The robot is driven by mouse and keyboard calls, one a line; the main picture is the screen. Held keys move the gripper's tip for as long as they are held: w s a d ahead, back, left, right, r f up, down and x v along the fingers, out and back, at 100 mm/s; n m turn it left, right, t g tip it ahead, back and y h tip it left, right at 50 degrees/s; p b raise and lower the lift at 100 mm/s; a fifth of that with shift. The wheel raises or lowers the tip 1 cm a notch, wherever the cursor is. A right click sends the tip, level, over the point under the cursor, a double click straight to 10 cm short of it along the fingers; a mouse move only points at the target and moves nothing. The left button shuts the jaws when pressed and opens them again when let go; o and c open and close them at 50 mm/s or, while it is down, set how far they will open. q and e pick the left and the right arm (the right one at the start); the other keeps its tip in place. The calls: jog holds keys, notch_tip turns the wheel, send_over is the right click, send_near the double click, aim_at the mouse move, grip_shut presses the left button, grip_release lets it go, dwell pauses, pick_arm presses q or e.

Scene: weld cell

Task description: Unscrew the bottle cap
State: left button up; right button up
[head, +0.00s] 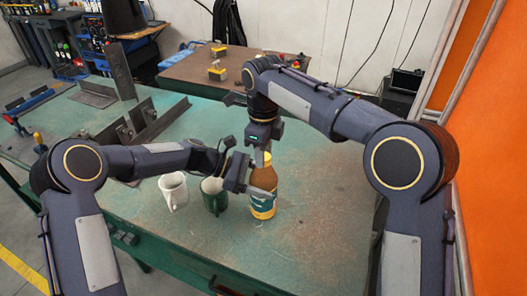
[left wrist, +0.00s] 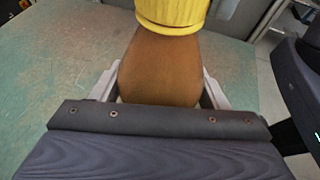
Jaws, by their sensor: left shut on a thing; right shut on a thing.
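A brown bottle (head: 263,181) with a yellow and green label stands upright on the green table. My left gripper (head: 256,187) comes in from the left and is shut on the bottle's body. In the left wrist view the brown bottle (left wrist: 160,70) sits between the two fingers of my left gripper (left wrist: 160,92). The yellow cap (left wrist: 172,12) is on top of the bottle, cut off by the upper edge of that view. My right gripper (head: 263,150) points down from above and is shut on the cap (head: 265,157), which it partly hides.
Metal angle pieces (head: 150,122) lie at the back left of the green table (head: 320,215). The table right of the bottle is clear.

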jog(key=n, duration=0.7)
jog(key=shift+n, duration=0.3)
jog(key=n, duration=1.4)
jog(key=shift+r+n, duration=0.1)
jog(key=shift+n, duration=0.3)
jog(key=n, duration=3.1)
jog(key=shift+n, duration=0.3)
